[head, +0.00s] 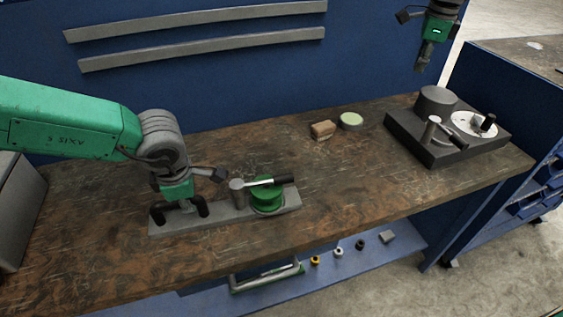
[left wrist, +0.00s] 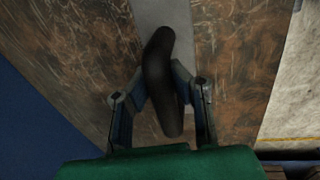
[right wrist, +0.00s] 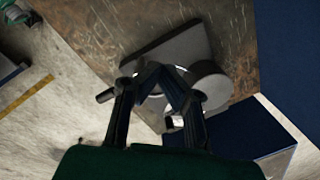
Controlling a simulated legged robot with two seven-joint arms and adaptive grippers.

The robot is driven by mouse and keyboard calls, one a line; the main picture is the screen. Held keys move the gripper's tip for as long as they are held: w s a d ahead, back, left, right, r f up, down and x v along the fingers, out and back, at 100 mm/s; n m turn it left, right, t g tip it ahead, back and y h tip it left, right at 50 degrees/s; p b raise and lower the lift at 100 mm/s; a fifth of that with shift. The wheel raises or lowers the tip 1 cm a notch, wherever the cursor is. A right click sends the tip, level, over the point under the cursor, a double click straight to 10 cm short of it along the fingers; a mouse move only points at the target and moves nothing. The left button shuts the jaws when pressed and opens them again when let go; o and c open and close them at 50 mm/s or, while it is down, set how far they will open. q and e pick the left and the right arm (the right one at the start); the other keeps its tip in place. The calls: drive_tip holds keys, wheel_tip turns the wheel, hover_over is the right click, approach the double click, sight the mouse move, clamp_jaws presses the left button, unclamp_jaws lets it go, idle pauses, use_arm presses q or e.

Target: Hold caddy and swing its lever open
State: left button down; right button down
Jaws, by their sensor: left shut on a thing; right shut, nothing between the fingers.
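The caddy is a flat grey bar (head: 220,216) on the workbench. It carries a black handle (head: 158,214) at its left end, a grey post (head: 237,190) and a green round cup (head: 266,198) at its right end. A lever (head: 270,182) with a black grip runs from the post across the top of the cup. My left gripper (head: 182,206) is shut on the black handle, which also shows between its fingers in the left wrist view (left wrist: 158,65). My right gripper (head: 422,66) is shut and empty, high at the upper right, far from the caddy.
A dark base (head: 440,150) with a grey cylinder, a white disc and a small lever stands at the bench's right end, under my right gripper. A brown block (head: 322,130) and a pale green-topped disc (head: 350,121) lie at the back. The bench middle is clear.

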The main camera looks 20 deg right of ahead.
use_arm(q)
drive_tip(key=shift+d, duration=0.3)
drive_tip(key=shift+d+r, duration=0.1)
drive_tip(key=shift+d, duration=0.1)
drive_tip(key=shift+a, duration=0.35)
use_arm(e)
drive_tip(key=a+f+n+g, duration=0.2)
drive_tip(key=a+n, duration=1)
drive_tip(key=a, duration=0.7)
drive_tip(key=a+f+n+g, duration=0.1)
drive_tip(key=a+f+n, duration=0.2)
drive_tip(key=a+n, duration=1)
drive_tip(key=s+a, duration=0.1)
drive_tip(key=a, duration=0.5)
drive_tip(key=shift+g, duration=0.4)
